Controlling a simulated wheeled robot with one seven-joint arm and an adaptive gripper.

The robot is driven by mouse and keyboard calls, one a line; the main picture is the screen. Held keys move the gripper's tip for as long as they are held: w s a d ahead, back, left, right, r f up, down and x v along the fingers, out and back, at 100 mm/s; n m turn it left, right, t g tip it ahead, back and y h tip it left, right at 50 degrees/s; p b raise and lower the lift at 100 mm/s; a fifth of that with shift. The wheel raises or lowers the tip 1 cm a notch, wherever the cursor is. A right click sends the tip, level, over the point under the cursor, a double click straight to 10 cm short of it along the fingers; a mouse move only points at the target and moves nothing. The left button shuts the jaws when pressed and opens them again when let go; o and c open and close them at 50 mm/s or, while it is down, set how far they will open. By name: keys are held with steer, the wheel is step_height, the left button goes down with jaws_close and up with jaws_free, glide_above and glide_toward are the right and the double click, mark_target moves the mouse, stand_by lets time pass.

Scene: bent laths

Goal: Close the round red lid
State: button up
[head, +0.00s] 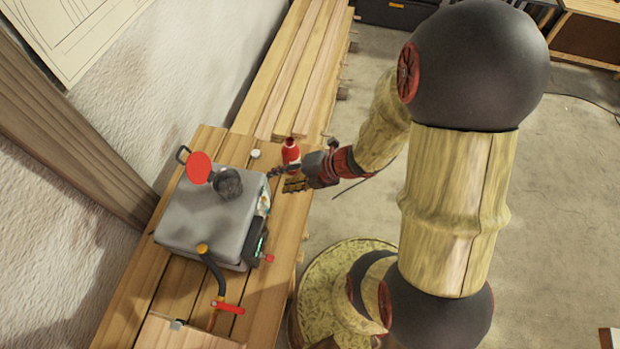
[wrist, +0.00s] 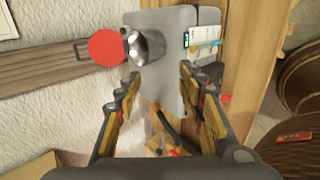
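The round red lid (head: 199,168) stands open beside a short dark metal neck (head: 228,183) on top of a grey box-shaped can (head: 200,222). In the wrist view the red lid (wrist: 106,47) is at the upper left, its face toward the camera. It touches or nearly touches the left side of the metal neck (wrist: 147,45). My gripper (head: 278,180) is just right of the can in the head view, apart from the lid. In the wrist view my gripper (wrist: 160,76) has its fingers spread wide with nothing between them, with the can beyond.
A red bottle (head: 291,152) appears right behind my gripper, and a small white cap (head: 255,154) lies on the wooden bench. A black spout with an orange end (head: 208,256) and a red-handled clamp (head: 228,307) are in front. A rough wall (head: 150,85) borders the left.

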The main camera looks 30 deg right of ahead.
steer(key=s+d+r+p, duration=0.1)
steer(key=s+d+p, duration=0.2)
steer(key=s+d, duration=0.4)
steer(key=shift+r+p, duration=0.2)
steer(key=shift+p, duration=0.2)
steer(key=shift+s, duration=0.1)
